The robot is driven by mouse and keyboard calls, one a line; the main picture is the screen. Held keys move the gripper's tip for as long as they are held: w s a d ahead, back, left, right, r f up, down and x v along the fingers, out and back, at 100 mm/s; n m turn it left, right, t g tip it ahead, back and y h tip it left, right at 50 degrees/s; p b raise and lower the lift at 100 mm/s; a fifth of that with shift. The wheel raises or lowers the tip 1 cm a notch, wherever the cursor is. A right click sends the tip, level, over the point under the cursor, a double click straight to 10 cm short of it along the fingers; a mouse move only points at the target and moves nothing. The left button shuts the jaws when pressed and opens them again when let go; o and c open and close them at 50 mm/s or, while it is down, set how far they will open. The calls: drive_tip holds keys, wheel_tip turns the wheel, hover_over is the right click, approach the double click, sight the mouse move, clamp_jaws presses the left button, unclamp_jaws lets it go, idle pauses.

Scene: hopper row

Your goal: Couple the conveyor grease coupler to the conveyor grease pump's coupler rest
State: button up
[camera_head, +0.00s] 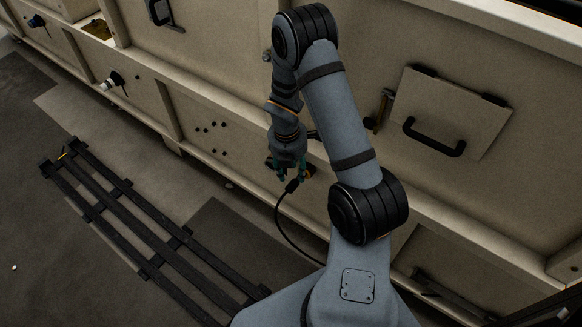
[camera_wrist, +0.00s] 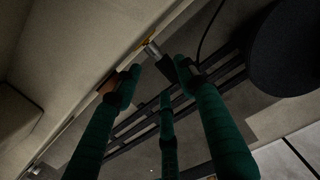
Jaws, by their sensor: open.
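The grease coupler (camera_head: 292,185) is a small dark cylinder with a black hose, just below my gripper (camera_head: 289,172) in the head view. In the wrist view the coupler (camera_wrist: 166,68) shows a dark body and a silver end, close to the pale panel and a small brass-coloured fitting. I cannot tell whether the silver end joins that fitting. My gripper (camera_wrist: 156,82) has green fingers, spread open, with their tips near the coupler. It holds nothing visibly. I cannot make out the coupler rest for certain; my gripper and arm cover part of the panel there.
The black hose (camera_head: 287,231) loops down behind my arm. The beige machine wall (camera_head: 222,95) runs along the back, with a hatch and black handle (camera_head: 434,138) at right and a valve knob (camera_head: 112,81) at left. A dark slatted rack (camera_head: 140,225) lies on the floor.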

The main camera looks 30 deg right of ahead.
sight(293, 180)
drive_tip(key=shift+w+d+f+b, duration=0.15)
drive_tip(key=shift+f+b, duration=0.3)
drive_tip(key=shift+f, duration=0.75)
drive_tip(key=shift+s+d+f+b, duration=0.1)
drive_tip(key=shift+f+b, duration=0.3)
drive_tip(key=shift+f, duration=0.75)
drive_tip(key=c, duration=0.3)
drive_tip(key=shift+w, duration=0.1)
clamp_jaws()
